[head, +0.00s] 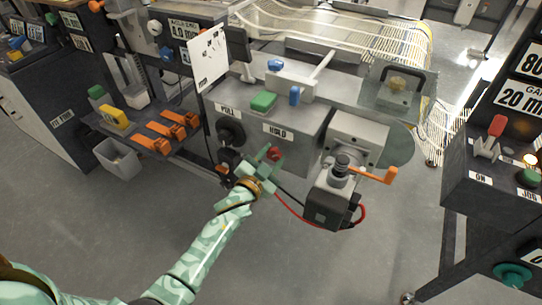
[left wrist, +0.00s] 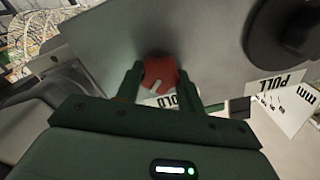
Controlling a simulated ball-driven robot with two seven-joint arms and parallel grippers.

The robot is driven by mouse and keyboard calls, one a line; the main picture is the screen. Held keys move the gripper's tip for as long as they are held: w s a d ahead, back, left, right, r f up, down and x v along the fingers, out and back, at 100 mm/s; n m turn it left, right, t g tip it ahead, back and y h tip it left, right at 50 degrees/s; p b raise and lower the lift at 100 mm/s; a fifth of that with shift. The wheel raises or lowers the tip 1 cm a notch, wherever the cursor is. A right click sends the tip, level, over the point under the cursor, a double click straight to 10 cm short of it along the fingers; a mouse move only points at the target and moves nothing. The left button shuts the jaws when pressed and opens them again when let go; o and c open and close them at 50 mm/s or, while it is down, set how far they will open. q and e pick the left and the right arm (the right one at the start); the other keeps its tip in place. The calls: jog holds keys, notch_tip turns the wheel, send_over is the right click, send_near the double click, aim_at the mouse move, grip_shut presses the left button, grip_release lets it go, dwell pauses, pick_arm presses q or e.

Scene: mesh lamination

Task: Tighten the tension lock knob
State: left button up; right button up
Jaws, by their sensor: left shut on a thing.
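The tension lock knob is a small red lobed knob (head: 274,153) on the front of the grey machine housing, below and left of the HOLD label (head: 277,131). My left gripper (head: 268,160) reaches it from the front and is shut on it. In the left wrist view the red knob (left wrist: 160,74) sits between the two dark green fingers of the left gripper (left wrist: 159,84), and a pale mark shows on its face. The label behind it is partly hidden. My right gripper is not in view.
A black round knob (head: 230,132) stands left of the red one, by the PULL label (head: 229,112). A grey motor unit (head: 335,190) with an orange handle (head: 373,174) and a red cable is close on the right. The floor in front is clear.

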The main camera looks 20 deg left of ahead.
pick_arm(q)
jog(key=m, duration=0.4)
jog(key=shift+f+m, duration=0.1)
jog(key=shift+m, duration=0.2)
jog(key=shift+m+b, duration=0.4)
jog(key=shift+m, duration=1.4)
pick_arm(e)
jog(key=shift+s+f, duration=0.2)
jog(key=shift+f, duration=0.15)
pick_arm(q)
jog(key=o, duration=1)
jog(key=s+a+p, duration=0.1)
jog(key=s+p, duration=0.2)
jog(key=s, duration=1.3)
jog(key=shift+s, duration=0.2)
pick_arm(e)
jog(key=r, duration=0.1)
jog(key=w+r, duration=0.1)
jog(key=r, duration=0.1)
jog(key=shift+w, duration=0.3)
pick_arm(q)
jog(key=shift+a, duration=0.2)
